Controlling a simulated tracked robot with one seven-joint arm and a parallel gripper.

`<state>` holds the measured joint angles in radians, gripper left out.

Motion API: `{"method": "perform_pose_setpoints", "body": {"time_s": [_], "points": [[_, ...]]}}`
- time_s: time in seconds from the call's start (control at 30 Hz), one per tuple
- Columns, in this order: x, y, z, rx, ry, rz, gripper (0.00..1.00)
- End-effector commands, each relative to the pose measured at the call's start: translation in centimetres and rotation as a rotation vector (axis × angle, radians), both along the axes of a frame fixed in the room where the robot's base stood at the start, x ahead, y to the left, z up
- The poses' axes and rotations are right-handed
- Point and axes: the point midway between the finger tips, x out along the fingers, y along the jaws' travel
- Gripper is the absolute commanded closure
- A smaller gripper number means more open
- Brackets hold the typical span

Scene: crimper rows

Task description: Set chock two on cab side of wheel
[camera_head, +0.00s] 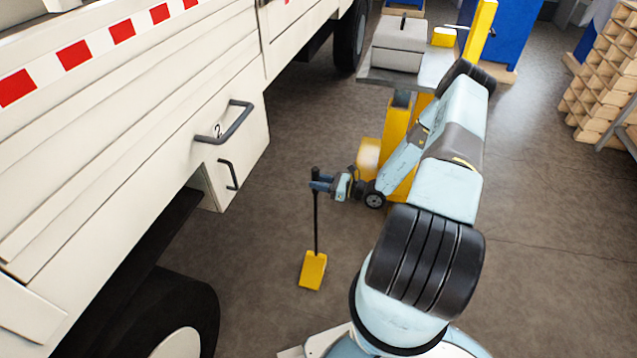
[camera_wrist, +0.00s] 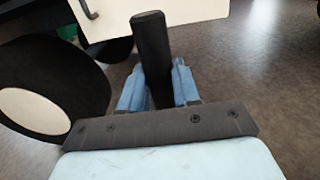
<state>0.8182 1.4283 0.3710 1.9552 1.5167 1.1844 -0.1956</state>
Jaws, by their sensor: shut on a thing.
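My gripper (camera_head: 321,184) is shut on the upper end of a dark upright handle (camera_head: 316,225). A yellow chock (camera_head: 313,270) is at the handle's lower end, at or just above the floor; I cannot tell if it touches. In the wrist view the dark grip (camera_wrist: 151,45) stands between my blue fingers. The chock is hidden there. A truck wheel (camera_head: 165,315) is at the lower left, partly under the truck body, and it also shows at the left in the wrist view (camera_wrist: 50,90). The chock stands apart from this wheel, to its right.
The white truck side (camera_head: 130,120) with a locker numbered 2 (camera_head: 232,135) and its handles runs along the left. Another wheel (camera_head: 350,35) is farther back. A yellow-legged cart (camera_head: 400,72) carries a grey case. Wooden racks (camera_head: 605,75) stand at right. Floor around the chock is clear.

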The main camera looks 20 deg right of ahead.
Motion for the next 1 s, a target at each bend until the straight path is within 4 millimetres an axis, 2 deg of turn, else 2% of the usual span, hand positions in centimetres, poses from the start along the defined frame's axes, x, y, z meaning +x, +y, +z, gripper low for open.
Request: {"method": "perform_pose_setpoints", "body": {"time_s": [1.0], "points": [[0.0,0.1,4.7,0.003,-0.002,0.001,1.0]]}}
